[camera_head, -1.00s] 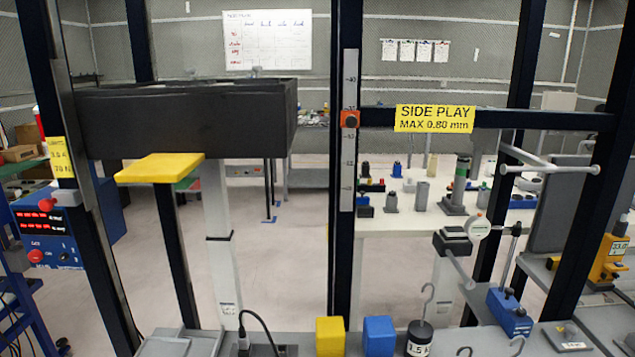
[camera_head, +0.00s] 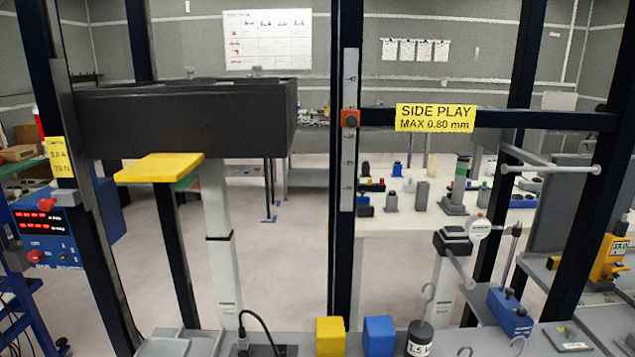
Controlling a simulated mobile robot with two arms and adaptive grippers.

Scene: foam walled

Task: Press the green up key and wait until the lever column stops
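Neither of my grippers is in view. I cannot make out a green up key. A pale upright column (camera_head: 220,265) with a black band stands at left centre, below a large black box-shaped beam (camera_head: 185,120) with a yellow plate (camera_head: 158,168) under it. A second pale column (camera_head: 446,280) stands at right, with a dark top beside a round dial gauge (camera_head: 479,228). I cannot tell which one is the lever column. A blue control box (camera_head: 48,238) with red displays and red knobs is at the left edge; its digits are too small to read.
Dark uprights frame the view, and a crossbar carries a yellow side play sign (camera_head: 436,118). On the front bench are a yellow block (camera_head: 330,337), a blue block (camera_head: 379,337) and a hooked dark weight (camera_head: 420,339). A white table (camera_head: 400,222) with small parts stands behind.

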